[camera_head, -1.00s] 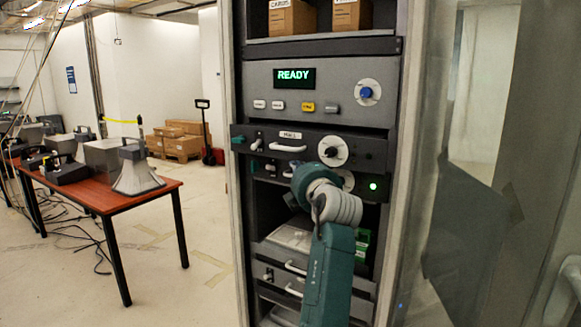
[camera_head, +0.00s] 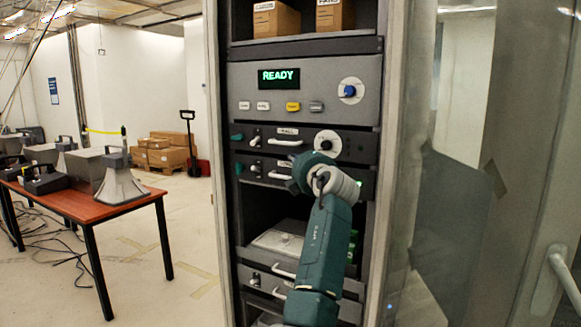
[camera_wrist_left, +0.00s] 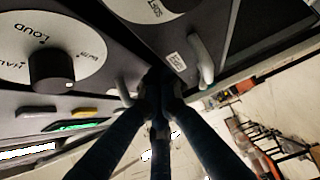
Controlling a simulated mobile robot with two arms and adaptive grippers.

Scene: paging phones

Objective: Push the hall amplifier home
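The hall amplifier (camera_head: 264,140) is the dark rack drawer below the READY panel, with a white handle, a label and a round white dial. Its face looks about level with the unit beneath it. In the left wrist view its front (camera_wrist_left: 145,25) shows close up, with a "SOFT" dial, label and handle. My left gripper (camera_wrist_left: 160,82) has its dark fingers drawn together, tips close to that front; I cannot tell whether they touch. In the head view my teal left arm hides the fingers. My right gripper is not in view.
A second amplifier (camera_head: 256,168) sits directly below, partly hidden by my arm. The READY panel (camera_head: 318,82) is above. The glass door (camera_head: 455,210) stands open at the right.

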